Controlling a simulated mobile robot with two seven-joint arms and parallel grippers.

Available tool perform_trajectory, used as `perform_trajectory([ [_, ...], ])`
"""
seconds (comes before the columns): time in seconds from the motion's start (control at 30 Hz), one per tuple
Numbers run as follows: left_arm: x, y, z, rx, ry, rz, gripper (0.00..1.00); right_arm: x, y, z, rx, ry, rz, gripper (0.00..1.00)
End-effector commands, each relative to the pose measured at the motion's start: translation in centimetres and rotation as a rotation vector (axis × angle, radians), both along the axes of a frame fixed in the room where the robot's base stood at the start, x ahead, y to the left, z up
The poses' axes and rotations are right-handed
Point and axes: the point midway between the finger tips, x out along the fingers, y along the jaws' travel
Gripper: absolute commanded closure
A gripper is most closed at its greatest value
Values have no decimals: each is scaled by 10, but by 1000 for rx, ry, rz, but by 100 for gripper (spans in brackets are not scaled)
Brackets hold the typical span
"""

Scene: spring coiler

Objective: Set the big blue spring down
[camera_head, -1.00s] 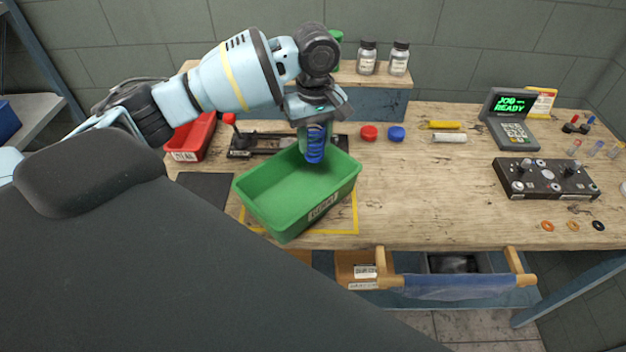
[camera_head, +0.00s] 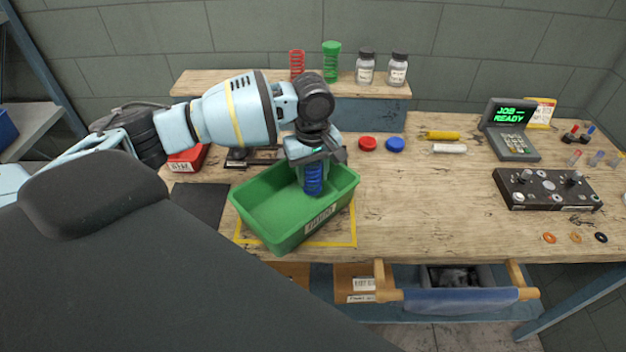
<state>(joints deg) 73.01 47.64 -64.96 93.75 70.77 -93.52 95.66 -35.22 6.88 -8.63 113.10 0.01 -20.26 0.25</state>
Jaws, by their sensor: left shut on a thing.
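The big blue spring (camera_head: 313,181) is upright in my left gripper (camera_head: 314,162), which is shut on its upper part. The spring's lower end is inside the green bin (camera_head: 270,242), toward the bin's right side. I cannot tell whether the spring touches the bin floor. The rest of the bin looks empty. The fingertips are partly hidden by the wrist and the spring. My right gripper is not in view.
Behind, a shelf (camera_head: 243,87) carries a red spring (camera_head: 297,63), a green spring (camera_head: 331,62) and two jars. A red bin (camera_head: 187,160) stands left of the green bin. Red (camera_head: 368,143) and blue (camera_head: 395,144) caps lie to the right.

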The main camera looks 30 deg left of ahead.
Motion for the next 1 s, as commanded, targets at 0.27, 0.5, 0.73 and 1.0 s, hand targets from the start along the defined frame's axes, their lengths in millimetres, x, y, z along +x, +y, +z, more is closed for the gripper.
perform_trajectory([
  [0.27,0,0,-28,1,1,0,90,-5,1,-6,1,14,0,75],
  [0.5,0,0,-27,0,0,0,90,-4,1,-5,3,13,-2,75],
  [0.73,0,0,-30,-1,1,0,50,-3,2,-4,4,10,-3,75],
  [1.0,0,0,-30,0,0,0,41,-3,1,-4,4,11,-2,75],
])
